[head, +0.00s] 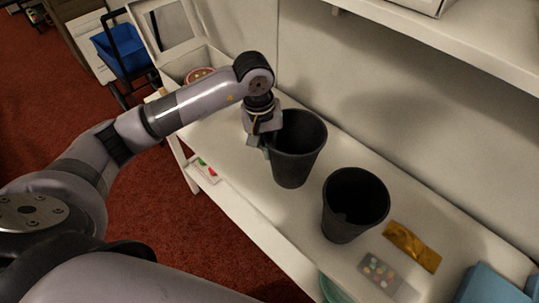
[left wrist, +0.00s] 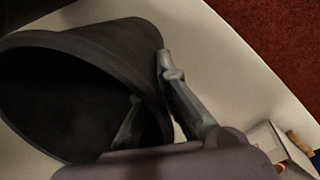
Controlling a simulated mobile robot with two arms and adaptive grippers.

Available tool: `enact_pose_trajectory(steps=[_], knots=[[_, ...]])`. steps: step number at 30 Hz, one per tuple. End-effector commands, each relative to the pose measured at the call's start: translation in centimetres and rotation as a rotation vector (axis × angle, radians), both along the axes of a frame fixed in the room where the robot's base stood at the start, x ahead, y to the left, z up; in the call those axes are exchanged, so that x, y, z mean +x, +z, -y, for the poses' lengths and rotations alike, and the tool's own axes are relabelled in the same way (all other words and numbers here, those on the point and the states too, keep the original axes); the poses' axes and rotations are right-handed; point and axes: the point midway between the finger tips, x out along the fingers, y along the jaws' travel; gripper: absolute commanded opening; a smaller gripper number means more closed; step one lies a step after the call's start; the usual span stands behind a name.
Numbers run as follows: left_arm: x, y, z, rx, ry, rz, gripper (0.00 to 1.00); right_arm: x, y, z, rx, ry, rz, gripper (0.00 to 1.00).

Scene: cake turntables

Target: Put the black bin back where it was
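A black bin (head: 293,160) is upright over the white shelf, near the middle of the head view. My left gripper (head: 262,138) is at its left rim. In the left wrist view the bin's dark mouth (left wrist: 60,100) fills the left side; one finger is inside and the other outside, and the left gripper (left wrist: 148,95) is closed on the wall between them. I cannot tell whether the bin's base touches the shelf. A second black bin (head: 345,222) stands on the shelf to the right and nearer. My right gripper is not in view.
On the white shelf (head: 235,190), a gold packet (head: 412,246) and a card with coloured dots (head: 383,274) lie right of the second bin. Blue items (head: 492,285) are at the lower right. A wall stands behind; an upper shelf (head: 450,40) overhangs. A blue basket (head: 122,50) is at upper left.

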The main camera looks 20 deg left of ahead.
Motion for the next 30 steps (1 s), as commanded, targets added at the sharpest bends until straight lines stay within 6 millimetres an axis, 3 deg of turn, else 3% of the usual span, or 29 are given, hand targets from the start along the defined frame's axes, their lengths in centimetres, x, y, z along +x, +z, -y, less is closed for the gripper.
enact_pose_trajectory(steps=[6, 15, 26, 30], knots=[[0.1, -1.5, 0.1, -0.002, 0.001, 0.0, 0.0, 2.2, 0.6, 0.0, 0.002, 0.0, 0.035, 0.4], [0.0, -5.3, 0.1, -0.002, 0.001, 0.0, 0.0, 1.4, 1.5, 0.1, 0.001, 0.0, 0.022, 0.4], [0.1, -5.8, 0.0, -0.001, 0.0, 0.003, 0.0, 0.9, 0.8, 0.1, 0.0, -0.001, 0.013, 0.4], [0.0, -5.7, 0.0, 0.0, 0.0, 0.001, 0.09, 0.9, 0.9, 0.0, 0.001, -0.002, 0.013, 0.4]])
